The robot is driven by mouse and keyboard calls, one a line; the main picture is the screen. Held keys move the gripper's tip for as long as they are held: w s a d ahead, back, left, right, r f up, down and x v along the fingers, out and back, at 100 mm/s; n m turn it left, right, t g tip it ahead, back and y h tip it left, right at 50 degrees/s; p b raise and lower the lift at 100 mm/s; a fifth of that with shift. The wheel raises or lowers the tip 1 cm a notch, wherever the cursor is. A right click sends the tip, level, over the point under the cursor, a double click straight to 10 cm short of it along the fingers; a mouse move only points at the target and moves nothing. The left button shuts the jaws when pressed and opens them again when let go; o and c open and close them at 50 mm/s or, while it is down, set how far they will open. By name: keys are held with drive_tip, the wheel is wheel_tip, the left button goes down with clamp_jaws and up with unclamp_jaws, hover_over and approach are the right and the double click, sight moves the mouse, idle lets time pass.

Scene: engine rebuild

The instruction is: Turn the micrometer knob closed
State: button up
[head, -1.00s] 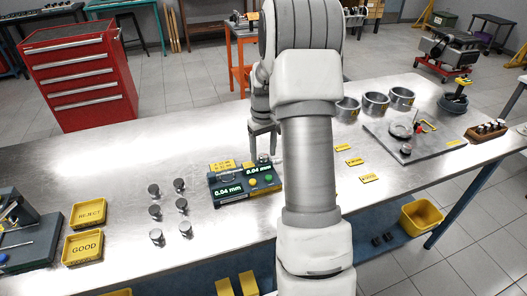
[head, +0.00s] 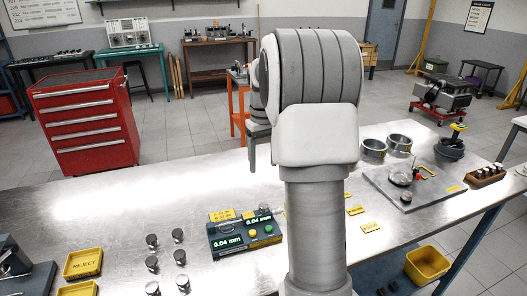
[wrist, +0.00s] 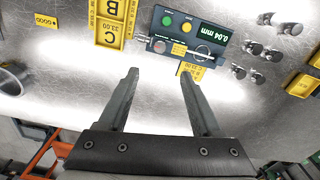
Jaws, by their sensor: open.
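The micrometer gauge (head: 228,242) is a dark box on the metal table, left of my arm. Its two green displays read 0.04 mm, and it has a green and a yellow button. A small grey knob (head: 264,209) stands at its back right corner. In the wrist view the gauge (wrist: 221,57) lies beyond the fingertips, with the round grey knob (wrist: 159,46) just ahead of the gap between them. My gripper (wrist: 159,74) is open and empty, apart from the knob. In the head view my gripper (head: 253,170) hangs above and behind the gauge, partly hidden by my arm.
Several grey cylinders (head: 152,262) stand left of the gauge. The yellow REJECT tray (head: 83,264) is farther left. Metal rings (head: 373,149) and a grey plate (head: 405,190) with parts are at right.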

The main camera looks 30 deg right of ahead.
drive_tip(key=shift+r, duration=1.3)
drive_tip(key=s+a+r+t, duration=0.2)
drive_tip(key=s+a+r, duration=0.2)
drive_tip(key=a, duration=0.3)
drive_tip(key=s+a+r+m+t, duration=0.1)
drive_tip(key=s+a+r, duration=0.25)
drive_tip(key=a, duration=0.25)
drive_tip(key=s+a+r+t, duration=0.2)
drive_tip(key=s+a+r, duration=0.15)
drive_tip(key=a, duration=0.35)
drive_tip(key=s+a+f+n, duration=0.2)
drive_tip(key=s+f, duration=0.5)
drive_tip(key=s, duration=0.4)
drive_tip(key=shift+s+a+f+t, duration=0.2)
drive_tip(key=shift+s+a+t, duration=0.15)
drive_tip(key=shift+a, duration=0.2)
